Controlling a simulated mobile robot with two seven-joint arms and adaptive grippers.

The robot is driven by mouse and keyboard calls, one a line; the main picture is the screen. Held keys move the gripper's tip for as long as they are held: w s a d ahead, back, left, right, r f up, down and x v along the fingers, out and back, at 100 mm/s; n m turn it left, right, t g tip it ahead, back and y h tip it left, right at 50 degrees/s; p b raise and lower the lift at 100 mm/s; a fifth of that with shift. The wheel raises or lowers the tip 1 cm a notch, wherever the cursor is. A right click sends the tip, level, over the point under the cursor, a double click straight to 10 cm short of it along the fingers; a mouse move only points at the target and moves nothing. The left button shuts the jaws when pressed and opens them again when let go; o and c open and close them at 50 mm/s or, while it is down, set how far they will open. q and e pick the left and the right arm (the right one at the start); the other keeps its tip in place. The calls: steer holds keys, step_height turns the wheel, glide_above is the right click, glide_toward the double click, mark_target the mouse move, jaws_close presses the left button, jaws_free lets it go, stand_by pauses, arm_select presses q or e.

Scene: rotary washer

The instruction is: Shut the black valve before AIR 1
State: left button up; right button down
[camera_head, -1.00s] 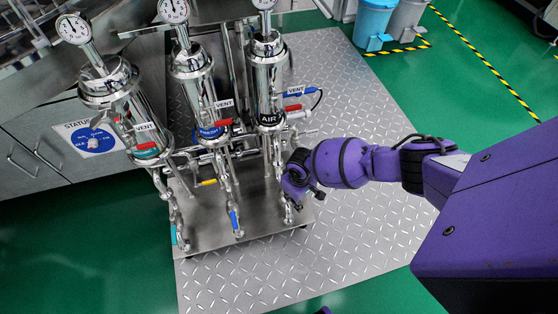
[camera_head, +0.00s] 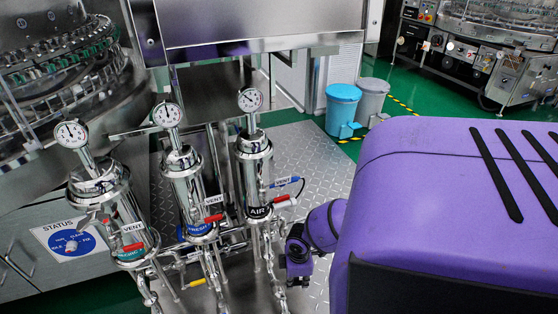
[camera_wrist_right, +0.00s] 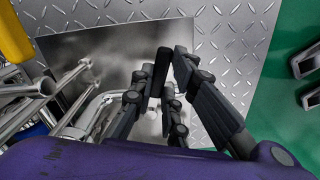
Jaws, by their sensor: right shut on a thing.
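A metal filter housing with a black band lettered AIR (camera_head: 258,212) stands right of two similar housings; the rest of its label is unreadable. My right gripper (camera_head: 299,278) is low beside the pipework under this housing, partly hidden by my purple arm. In the right wrist view its dark fingers (camera_wrist_right: 165,85) close around a black lever-like piece (camera_wrist_right: 159,72), which appears to be the black valve handle. The valve body is mostly hidden by the fingers, and the handle's angle to its pipe is unclear. My left gripper is out of view.
Housings with red vent levers and gauges crowd the left. A status panel (camera_head: 70,240) is at far left. Blue (camera_head: 342,106) and grey bins (camera_head: 371,98) stand behind. Metal floor plate (camera_head: 318,150) lies open.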

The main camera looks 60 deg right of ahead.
steer(key=shift+w+d+f+n+b, duration=0.1)
steer(key=shift+w+d+n+b, duration=0.3)
steer(key=shift+n+b, duration=0.4)
steer(key=shift+w+d+n+b, duration=0.15)
steer(key=shift+d+n+b, duration=0.3)
steer(key=shift+n, duration=0.55)
steer(key=c, duration=1.7)
jaws_free()
steer(key=shift+c, duration=0.2)
steer(key=shift+w, duration=0.1)
step_height(320, 180, up, 12)
steer(key=shift+r, duration=0.1)
steer(key=shift+w, duration=0.1)
